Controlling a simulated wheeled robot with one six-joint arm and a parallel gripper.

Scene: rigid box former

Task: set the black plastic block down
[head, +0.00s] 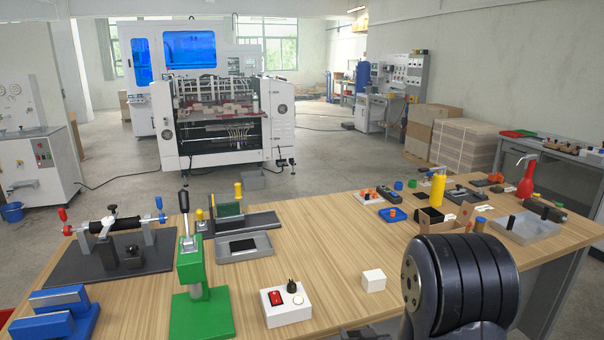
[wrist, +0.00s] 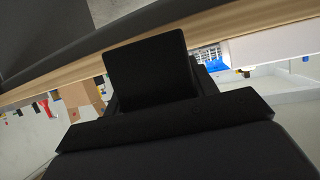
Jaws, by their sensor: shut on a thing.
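The black plastic block (wrist: 150,68) shows in the wrist view as a dark, flat, squarish face standing up from the jaws. My gripper (wrist: 155,103) is shut on it; the fingers are black too and hard to tell apart from the block. In the wrist view, the block is in front of the table's wooden edge (wrist: 255,38); I cannot tell whether it touches anything beyond the jaws. In the head view, my dark arm link covers the table's front right part, and neither the gripper nor the block shows clearly.
The wooden table (head: 330,235) holds a green press (head: 190,265), a white switch box (head: 286,304), a white cube (head: 373,280), a grey tray (head: 243,247) and an open cardboard box (head: 432,221). Bare wood lies between the grey tray and the cardboard box.

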